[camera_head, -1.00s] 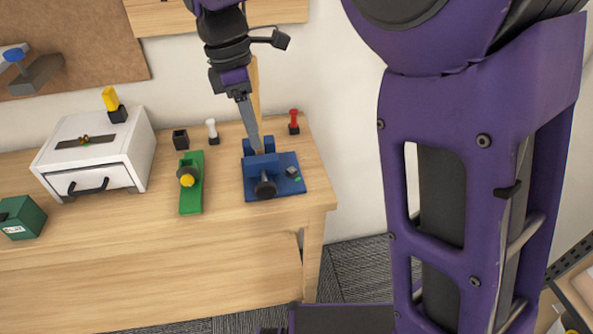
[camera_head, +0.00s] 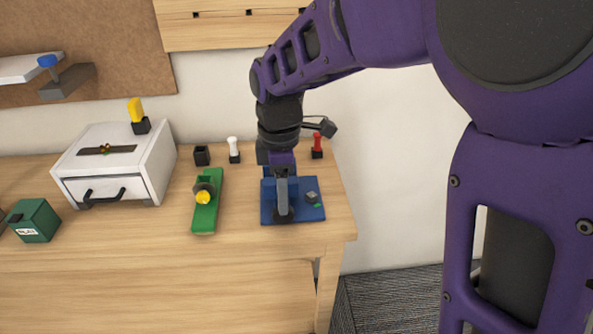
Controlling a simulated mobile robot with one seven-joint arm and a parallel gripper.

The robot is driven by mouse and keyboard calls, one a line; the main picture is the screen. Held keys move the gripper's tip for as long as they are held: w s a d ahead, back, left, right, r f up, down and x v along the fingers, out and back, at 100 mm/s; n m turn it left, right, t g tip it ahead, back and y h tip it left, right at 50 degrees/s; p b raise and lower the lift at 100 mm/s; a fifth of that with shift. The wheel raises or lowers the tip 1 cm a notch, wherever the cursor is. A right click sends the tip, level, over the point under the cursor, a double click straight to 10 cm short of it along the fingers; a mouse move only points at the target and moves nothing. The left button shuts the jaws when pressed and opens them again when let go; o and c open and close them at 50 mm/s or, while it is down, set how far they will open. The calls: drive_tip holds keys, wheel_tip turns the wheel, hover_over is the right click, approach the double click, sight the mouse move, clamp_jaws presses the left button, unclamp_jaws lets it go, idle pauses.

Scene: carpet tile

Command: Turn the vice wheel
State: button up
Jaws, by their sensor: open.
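A blue vice (camera_head: 308,212) on a blue base plate stands near the right end of the wooden bench. My gripper (camera_head: 284,210) points down over the vice's front, where the dark wheel was visible before. Its fingers look like one grey bar from this angle, but it is open. The wheel is now mostly hidden behind the fingers, and I cannot tell whether they touch it or stand around it.
A green block with a yellow knob (camera_head: 204,200) lies left of the vice. A white drawer box (camera_head: 115,165) and a green box (camera_head: 33,221) stand further left. White (camera_head: 233,148) and red (camera_head: 317,146) pegs stand behind. Bare bench (camera_head: 130,235) lies in front.

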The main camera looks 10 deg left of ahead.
drive_tip(key=shift+f+b, duration=0.3)
drive_tip(key=shift+f, duration=1.95)
clamp_jaws()
